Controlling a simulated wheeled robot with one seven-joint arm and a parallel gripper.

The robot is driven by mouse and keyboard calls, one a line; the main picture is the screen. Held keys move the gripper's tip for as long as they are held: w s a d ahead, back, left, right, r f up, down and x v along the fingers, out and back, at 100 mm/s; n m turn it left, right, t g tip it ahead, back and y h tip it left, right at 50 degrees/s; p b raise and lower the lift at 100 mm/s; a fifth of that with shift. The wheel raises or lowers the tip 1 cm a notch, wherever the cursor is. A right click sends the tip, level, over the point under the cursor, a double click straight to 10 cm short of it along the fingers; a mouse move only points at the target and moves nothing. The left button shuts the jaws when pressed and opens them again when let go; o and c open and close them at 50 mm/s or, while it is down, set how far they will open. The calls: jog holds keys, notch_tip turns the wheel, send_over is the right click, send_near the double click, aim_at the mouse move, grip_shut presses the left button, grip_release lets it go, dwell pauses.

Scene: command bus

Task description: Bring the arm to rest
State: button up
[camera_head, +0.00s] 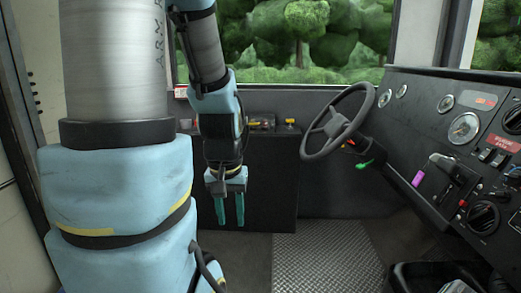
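My arm, grey and light blue, fills the left of the head view and reaches up out of the top edge. Its forearm comes back down in the left middle. My gripper (230,209) hangs at its end and points down, in front of a dark cabinet. Its two teal fingers are apart, with nothing visible between them. It hangs above the floor, left of the steering wheel.
A steering wheel (338,122) stands at centre right, with a green lever (366,164) below it. A dark dashboard (440,140) with dials and switches runs along the right. A dark cabinet (270,180) stands behind my gripper. The metal floor plate (325,262) is clear.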

notch_tip(320, 180, up, 21)
jog(key=p, duration=1.9)
jog(key=shift+o, duration=0.3)
jog(key=shift+f, duration=0.2)
